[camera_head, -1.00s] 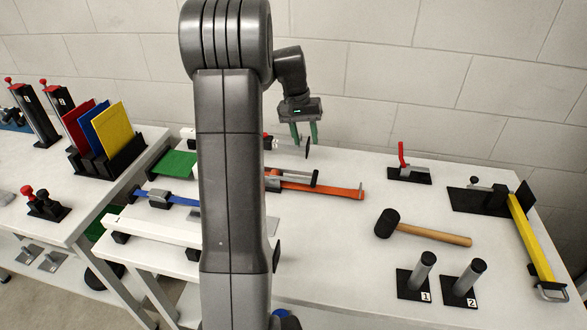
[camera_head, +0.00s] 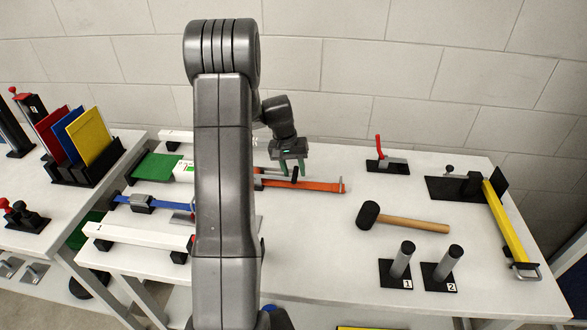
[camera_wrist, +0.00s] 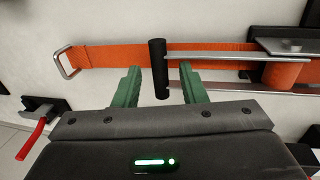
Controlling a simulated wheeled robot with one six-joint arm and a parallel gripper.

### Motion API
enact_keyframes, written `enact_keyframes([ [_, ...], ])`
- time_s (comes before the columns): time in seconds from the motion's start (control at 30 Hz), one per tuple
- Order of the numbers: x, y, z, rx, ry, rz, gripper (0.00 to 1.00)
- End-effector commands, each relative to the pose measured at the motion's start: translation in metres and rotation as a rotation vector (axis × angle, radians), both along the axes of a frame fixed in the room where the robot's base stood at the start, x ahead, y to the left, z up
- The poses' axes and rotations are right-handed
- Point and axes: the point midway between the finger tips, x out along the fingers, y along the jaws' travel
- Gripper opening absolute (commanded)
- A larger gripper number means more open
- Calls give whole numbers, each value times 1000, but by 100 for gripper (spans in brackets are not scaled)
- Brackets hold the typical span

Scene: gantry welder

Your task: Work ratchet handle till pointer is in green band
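The ratchet sits on an orange strap (camera_head: 318,186). In the wrist view, its black cross-grip handle (camera_wrist: 158,68) ends two metal bars that run right to the ratchet body (camera_wrist: 290,45). My gripper (camera_head: 291,170) is over the strap. In the wrist view its green fingers (camera_wrist: 160,78) are open, one on each side of the handle grip, with gaps visible on both sides. A white block with green marks (camera_head: 184,171) shows left of my arm; I cannot make out a pointer on it. My arm hides part of the ratchet in the head view.
A blue strap (camera_head: 165,206) and a white bar (camera_head: 135,236) lie left of my arm. The table between is clear.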

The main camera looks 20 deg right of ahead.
Motion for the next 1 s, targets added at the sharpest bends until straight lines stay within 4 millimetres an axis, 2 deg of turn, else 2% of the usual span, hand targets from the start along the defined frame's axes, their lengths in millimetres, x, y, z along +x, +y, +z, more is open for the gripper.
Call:
enact_keyframes([
  [0.13,0,0,0,0,0,0,38],
  [0.33,0,0,0,0,0,0,0],
  [0.73,2,2,4,-28,16,3,0],
  [1.0,7,10,21,-160,95,6,0],
])
